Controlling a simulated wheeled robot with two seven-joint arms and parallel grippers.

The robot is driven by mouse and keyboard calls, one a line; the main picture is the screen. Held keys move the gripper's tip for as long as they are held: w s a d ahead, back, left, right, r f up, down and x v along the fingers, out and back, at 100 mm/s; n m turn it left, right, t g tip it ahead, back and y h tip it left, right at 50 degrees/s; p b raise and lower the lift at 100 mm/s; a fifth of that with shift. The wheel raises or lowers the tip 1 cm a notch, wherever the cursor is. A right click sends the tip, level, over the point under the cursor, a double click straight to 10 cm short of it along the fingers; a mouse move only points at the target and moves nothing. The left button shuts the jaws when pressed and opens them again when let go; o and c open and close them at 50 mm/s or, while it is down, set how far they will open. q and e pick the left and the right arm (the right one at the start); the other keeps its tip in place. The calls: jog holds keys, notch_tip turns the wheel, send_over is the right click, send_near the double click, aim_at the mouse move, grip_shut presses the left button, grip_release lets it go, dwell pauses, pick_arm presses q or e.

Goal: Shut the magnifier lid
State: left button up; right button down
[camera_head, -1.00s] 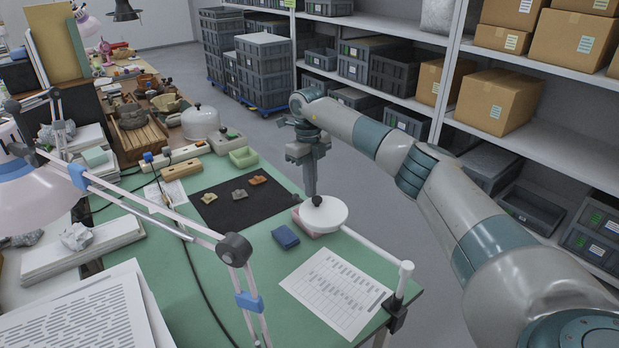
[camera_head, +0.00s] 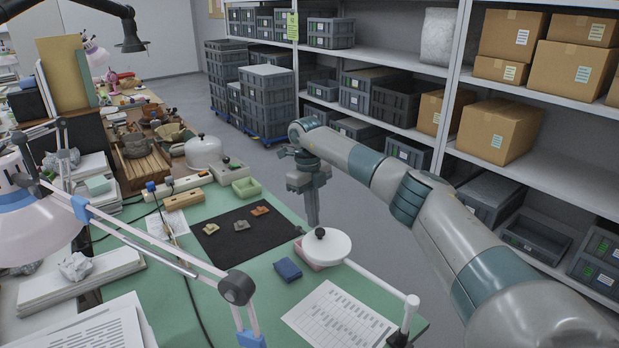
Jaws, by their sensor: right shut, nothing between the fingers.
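The magnifier (camera_head: 335,247) has a round white head with a dark knob (camera_head: 320,233) on top, at the table's right edge. A white arm joins the head to a clamp at the front right. The lid looks flat on the head, and no raised lid shows. My right gripper (camera_head: 313,222) points down, shut and empty, just behind the knob. Its tips are close to the knob, and I cannot tell whether they touch it. My left gripper is not in view.
A pinkish block lies partly under the magnifier head. A blue box (camera_head: 288,269) and a printed sheet (camera_head: 340,316) lie nearby. Several sherds rest on a black mat (camera_head: 245,240). A pink lamp's jointed arm (camera_head: 150,243) crosses the left side. Shelves stand beyond the aisle.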

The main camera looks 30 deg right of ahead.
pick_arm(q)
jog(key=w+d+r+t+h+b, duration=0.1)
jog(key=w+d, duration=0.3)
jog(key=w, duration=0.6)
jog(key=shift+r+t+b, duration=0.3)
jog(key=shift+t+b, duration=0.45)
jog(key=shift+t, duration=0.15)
pick_arm(e)
notch_tip(320, 180, up, 16)
jog(key=w, duration=0.2)
jog(key=shift+a, duration=0.15)
